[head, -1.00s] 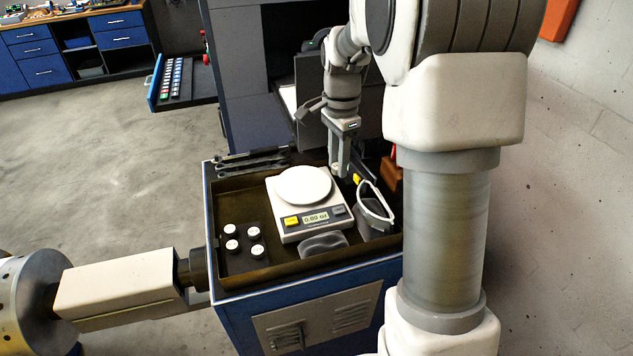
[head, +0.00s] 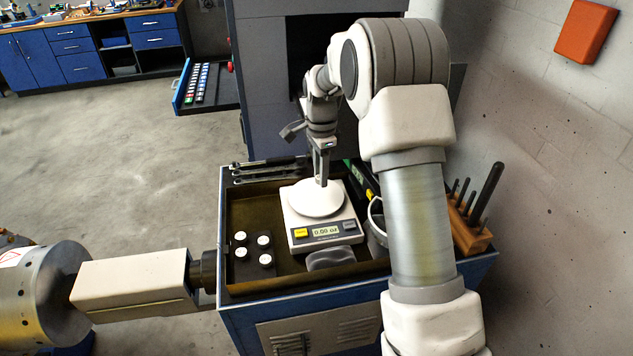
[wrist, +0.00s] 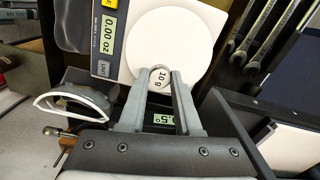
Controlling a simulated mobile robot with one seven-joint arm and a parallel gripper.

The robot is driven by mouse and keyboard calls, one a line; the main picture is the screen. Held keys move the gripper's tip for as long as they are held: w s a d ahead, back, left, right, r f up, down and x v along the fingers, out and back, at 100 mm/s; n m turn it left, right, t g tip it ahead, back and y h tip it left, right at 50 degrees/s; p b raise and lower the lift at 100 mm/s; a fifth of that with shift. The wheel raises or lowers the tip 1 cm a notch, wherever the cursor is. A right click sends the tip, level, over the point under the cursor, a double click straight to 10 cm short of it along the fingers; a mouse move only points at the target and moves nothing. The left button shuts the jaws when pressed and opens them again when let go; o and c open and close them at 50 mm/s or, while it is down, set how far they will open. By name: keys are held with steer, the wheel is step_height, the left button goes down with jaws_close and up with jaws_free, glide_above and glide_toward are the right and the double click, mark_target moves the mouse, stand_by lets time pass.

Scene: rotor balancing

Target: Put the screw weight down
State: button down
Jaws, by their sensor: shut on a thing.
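The screw weight (wrist: 160,77), a small round piece with a white face marked "10 g", is between the fingertips of my gripper (wrist: 160,73) in the wrist view. My gripper is shut on it. In the head view my gripper (head: 322,182) points down over the back part of the scale's round white pan (head: 316,200), and the weight is too small to make out there. I cannot tell whether the weight touches the pan. The pan looks otherwise empty, and the scale (head: 297,243) reads 0.00 oz.
Several white-topped weights (head: 264,241) sit in a dark holder left of the scale. A grey pouch (head: 330,259) lies in front of it, and safety glasses (wrist: 75,100) lie beside it. Wrenches (head: 265,170) lie along the back of the tray. A wooden block with tools (head: 466,228) stands right.

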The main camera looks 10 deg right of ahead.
mark_target(316, 195)
steer(key=shift+w+a+f, duration=0.4)
steer(key=shift+w+f, duration=0.2)
steer(key=shift+w, duration=0.05)
steer(key=shift+f+p, duration=0.45)
steer(key=shift+f, duration=1.4)
steer(key=shift+f, duration=0.1)
steer(key=shift+f, duration=0.15)
steer(key=c, duration=0.6)
jaws_free()
